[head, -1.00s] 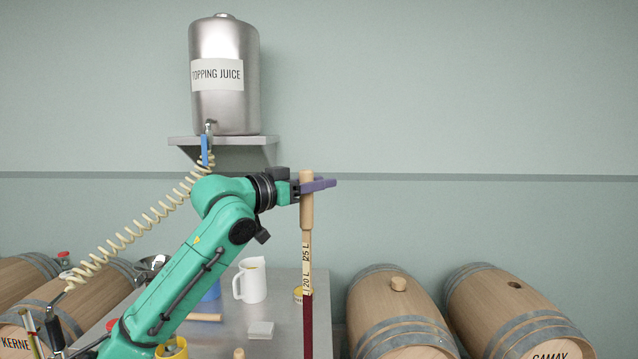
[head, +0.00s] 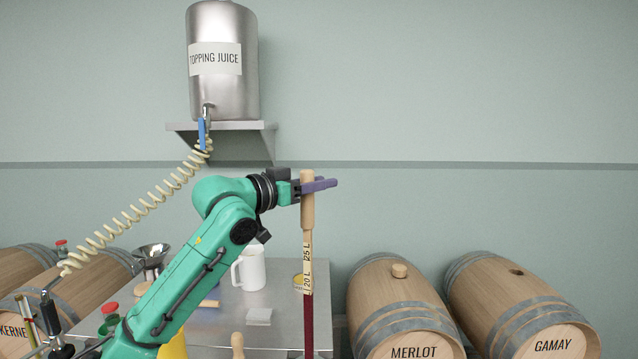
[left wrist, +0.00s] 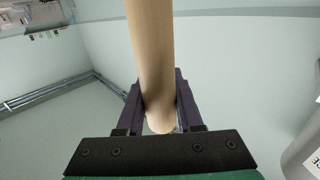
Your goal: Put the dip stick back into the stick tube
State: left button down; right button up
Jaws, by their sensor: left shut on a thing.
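My left gripper (head: 318,186) is shut on the wooden handle of the dip stick (head: 308,265). The stick hangs upright below the purple fingers, with a light scale marked 20 L and 25 L and a dark red lower part that runs out of the picture. The left wrist view shows the wooden handle (left wrist: 151,60) between the two fingers (left wrist: 160,112). I cannot make out the stick tube for certain; thin sticks (head: 28,322) stand at the lower left edge, and what holds them is cut off. My right gripper is not in view.
A steel table (head: 225,300) holds a white jug (head: 250,270), a funnel (head: 151,258) and small items. Barrels marked MERLOT (head: 395,310) and GAMAY (head: 515,305) lie at the right, another (head: 95,285) at the left. A coiled hose (head: 140,210) hangs from the steel vat (head: 222,85).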

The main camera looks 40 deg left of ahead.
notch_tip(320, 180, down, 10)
jog(key=b, duration=0.9)
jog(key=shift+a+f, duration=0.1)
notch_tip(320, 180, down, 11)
jog(key=b, duration=1.1)
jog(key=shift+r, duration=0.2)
